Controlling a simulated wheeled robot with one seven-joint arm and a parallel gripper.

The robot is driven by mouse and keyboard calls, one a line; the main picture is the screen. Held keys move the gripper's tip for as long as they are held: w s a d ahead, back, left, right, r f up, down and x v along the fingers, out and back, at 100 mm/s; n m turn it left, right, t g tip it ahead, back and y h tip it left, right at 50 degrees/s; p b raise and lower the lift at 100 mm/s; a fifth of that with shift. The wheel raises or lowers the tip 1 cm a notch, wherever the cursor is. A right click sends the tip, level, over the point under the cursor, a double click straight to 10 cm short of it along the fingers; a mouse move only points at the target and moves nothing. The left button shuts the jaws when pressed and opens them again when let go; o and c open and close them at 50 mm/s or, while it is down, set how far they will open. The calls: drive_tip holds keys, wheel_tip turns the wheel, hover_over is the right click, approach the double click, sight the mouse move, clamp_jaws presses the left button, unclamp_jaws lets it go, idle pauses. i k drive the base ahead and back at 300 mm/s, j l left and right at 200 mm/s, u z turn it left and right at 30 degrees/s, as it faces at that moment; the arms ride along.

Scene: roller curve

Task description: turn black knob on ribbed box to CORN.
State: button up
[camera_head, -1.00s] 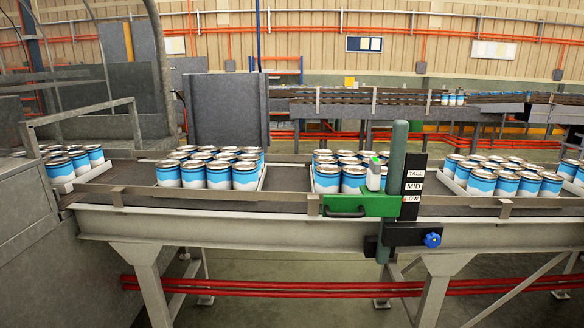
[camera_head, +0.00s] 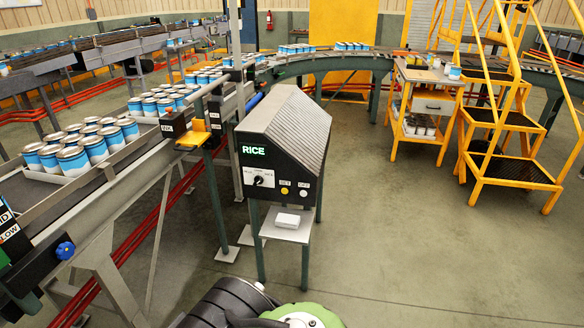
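The ribbed box (camera_head: 300,120) stands on green legs right of the conveyor, with a ribbed sloping top and a dark front. Its green display reads RICE. The black knob (camera_head: 258,181) sits on a pale panel at the left of the front, with small labels around it that are too small to read. A yellow button (camera_head: 284,190) and a white button (camera_head: 303,192) are to its right. Part of my arm shows at the bottom of the view, below and apart from the box. My gripper is not in view.
The conveyor (camera_head: 110,200) with trays of blue-white cans runs along the left. A yellow cart (camera_head: 425,105) and yellow steps (camera_head: 510,140) stand at right. Open floor (camera_head: 420,240) lies right of the box.

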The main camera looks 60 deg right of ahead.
sight(258, 180)
drive_tip(key=z, duration=1.8)
